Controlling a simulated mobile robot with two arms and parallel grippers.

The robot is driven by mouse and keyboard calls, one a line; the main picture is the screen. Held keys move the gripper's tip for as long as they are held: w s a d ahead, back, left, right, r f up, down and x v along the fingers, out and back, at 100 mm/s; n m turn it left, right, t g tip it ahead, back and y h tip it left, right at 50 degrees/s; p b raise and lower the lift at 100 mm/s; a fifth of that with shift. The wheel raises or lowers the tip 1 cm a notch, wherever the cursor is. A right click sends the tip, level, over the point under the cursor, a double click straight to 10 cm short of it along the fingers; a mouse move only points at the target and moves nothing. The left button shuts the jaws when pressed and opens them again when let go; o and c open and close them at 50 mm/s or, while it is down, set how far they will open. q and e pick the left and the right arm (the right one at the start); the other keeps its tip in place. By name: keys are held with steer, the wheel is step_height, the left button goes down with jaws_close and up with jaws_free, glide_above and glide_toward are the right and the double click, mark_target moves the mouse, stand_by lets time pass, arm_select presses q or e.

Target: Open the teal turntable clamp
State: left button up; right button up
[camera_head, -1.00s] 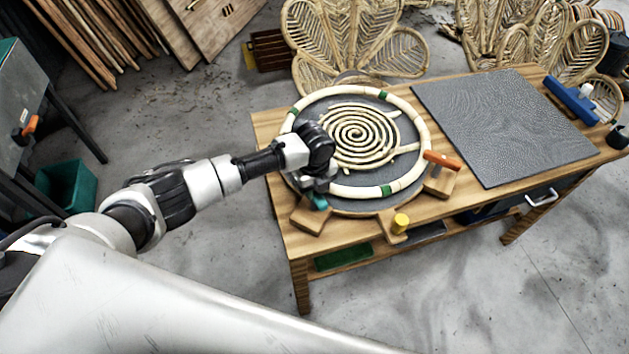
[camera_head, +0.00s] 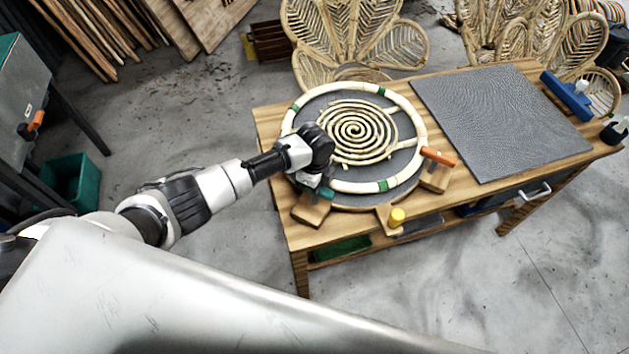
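The teal clamp (camera_head: 326,192) sits on a wooden block (camera_head: 311,210) at the near left edge of the round turntable (camera_head: 352,201). My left gripper (camera_head: 312,182) is right at the clamp's teal part, and its fingers are mostly hidden under the wrist. I cannot tell whether they hold the teal part or only touch it. A pale rattan ring (camera_head: 421,130) with green bands lies on the turntable around a rattan spiral (camera_head: 352,131). My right gripper is not in view.
An orange clamp (camera_head: 438,156) and a yellow clamp (camera_head: 397,217) stand on wooden blocks beside the turntable. A grey textured mat (camera_head: 500,120) covers the table's right side. A blue tool (camera_head: 568,95) lies at the far right. Rattan chair backs (camera_head: 355,40) stand behind the table.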

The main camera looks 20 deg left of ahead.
arm_select(q)
steer(key=shift+w+r, duration=0.1)
stand_by(0.3)
steer(key=o, duration=0.9)
step_height(320, 180, up, 11)
steer(key=shift+f+b, duration=0.15)
steer(key=shift+b, duration=0.6)
